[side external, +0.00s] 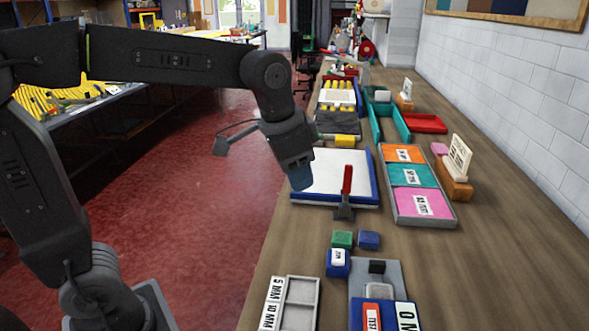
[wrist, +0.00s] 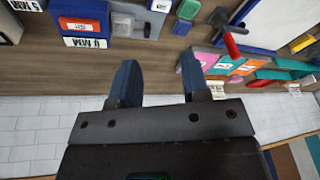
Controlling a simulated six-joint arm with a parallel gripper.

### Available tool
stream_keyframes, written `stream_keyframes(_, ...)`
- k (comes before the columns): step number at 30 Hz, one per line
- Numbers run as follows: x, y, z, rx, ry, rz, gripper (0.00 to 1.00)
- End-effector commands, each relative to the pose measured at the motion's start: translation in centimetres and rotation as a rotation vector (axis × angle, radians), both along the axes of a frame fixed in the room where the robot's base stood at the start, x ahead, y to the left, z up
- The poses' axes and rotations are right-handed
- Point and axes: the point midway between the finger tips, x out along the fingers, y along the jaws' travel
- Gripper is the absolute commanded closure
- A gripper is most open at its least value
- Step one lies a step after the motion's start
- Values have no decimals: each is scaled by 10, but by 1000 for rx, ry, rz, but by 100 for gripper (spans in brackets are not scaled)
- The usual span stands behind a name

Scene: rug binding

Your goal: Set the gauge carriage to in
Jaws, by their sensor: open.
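My gripper (side external: 300,178) hangs over the left edge of the white pad on a blue board, with its fingers pointing down. In the wrist view its two blue fingers (wrist: 159,62) are apart with nothing between them. A grey fixture (side external: 393,272) near the front holds a dark block and a light grey block (side external: 378,291). I cannot tell for certain which part is the gauge carriage. A red-handled grey tool (side external: 346,190) stands upright at the board's front edge.
A grey tray (side external: 317,291) marked 5 MM and 10 MM lies front left. Green (side external: 342,239) and blue (side external: 368,239) blocks sit behind the fixture. A tray of orange, teal and pink cards (side external: 430,222) is at the right. Bare wood lies right of the fixture.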

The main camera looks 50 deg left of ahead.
Motion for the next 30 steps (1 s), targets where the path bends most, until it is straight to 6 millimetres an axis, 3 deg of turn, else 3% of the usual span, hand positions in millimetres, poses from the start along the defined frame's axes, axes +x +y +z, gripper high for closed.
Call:
stream_keyframes(17,3,-1,-1,1,4,-5,57)
stream_keyframes(23,47,-21,-14,25,73,-111,57)
stream_keyframes(30,116,-63,-59,64,192,-309,57)
